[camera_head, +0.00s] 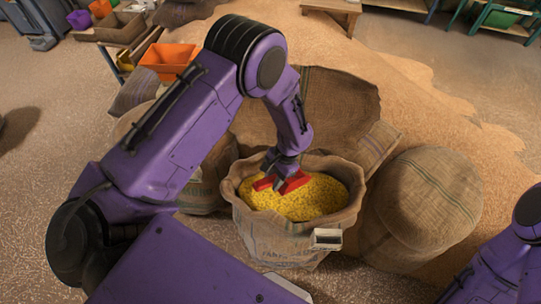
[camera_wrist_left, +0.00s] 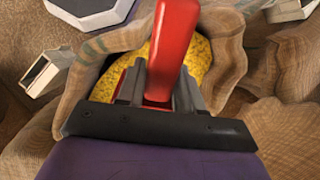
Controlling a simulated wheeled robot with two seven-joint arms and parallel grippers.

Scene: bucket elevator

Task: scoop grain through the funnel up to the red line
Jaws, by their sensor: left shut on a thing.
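An open burlap sack (camera_head: 270,232) holds yellow grain (camera_head: 315,200). My left gripper (camera_head: 285,178) reaches down into the sack's mouth and is shut on a red scoop (camera_head: 297,182). The scoop's red handle (camera_wrist_left: 175,45) shows in the left wrist view between the finger parts, with the yellow grain (camera_wrist_left: 200,62) behind it. The scoop is low at the grain surface; whether its bowl is in the grain I cannot tell. An orange funnel-like container (camera_head: 170,59) stands at the upper left, partly behind my left arm. No red line can be made out. My right gripper is out of view.
Full burlap sacks (camera_head: 425,205) stand right of and behind the open sack. A wooden bench (camera_head: 118,28) with bins is at the upper left. Spilled grain covers the floor (camera_head: 400,90) behind. Open floor lies at the left.

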